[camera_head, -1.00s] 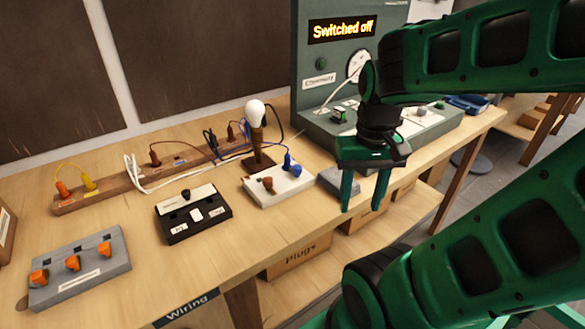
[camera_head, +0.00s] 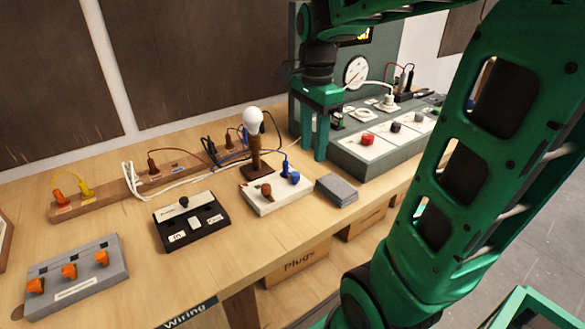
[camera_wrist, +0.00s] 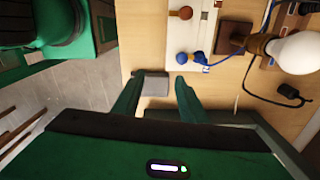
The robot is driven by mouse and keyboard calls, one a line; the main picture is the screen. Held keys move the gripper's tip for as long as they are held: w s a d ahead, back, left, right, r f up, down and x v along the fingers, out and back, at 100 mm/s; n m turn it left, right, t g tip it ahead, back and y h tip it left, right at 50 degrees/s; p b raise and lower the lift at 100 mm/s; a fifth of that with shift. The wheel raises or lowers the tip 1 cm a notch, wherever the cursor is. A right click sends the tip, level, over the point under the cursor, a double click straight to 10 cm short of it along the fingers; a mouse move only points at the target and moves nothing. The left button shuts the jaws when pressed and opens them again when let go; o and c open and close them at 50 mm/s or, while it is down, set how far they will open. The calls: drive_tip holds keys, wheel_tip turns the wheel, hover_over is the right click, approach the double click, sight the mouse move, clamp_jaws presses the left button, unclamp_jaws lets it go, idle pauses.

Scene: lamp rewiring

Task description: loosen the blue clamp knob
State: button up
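The blue clamp knob (camera_head: 293,178) stands on the right part of a white terminal block (camera_head: 262,208), with a blue wire at it. A brown knob (camera_head: 266,190) sits to its left on the same block. In the wrist view the blue knob (camera_wrist: 183,58) is just beyond my fingertips, and the brown knob (camera_wrist: 185,13) is farther up. My gripper (camera_head: 315,157) is open and empty, pointing down, above and to the right of the blue knob. Its two fingers (camera_wrist: 158,82) show apart in the wrist view. Nothing hides the blue knob.
A lamp with a white bulb (camera_head: 253,118) stands just behind the block. A small grey block (camera_head: 337,190) lies to its right. A black switch box (camera_head: 192,222) is to the left. The green-grey test console (camera_head: 375,160) stands close on the right.

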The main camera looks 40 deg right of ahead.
sight(296, 173)
drive_tip(key=w+a+r+m, duration=0.1)
drive_tip(key=w+m, duration=0.3)
drive_tip(key=w, duration=0.1)
wheel_tip(296, 173, down, 10)
drive_tip(key=shift+s+a+f, duration=0.1)
drive_tip(key=shift+f, duration=0.1)
idle(0.3)
clamp_jaws()
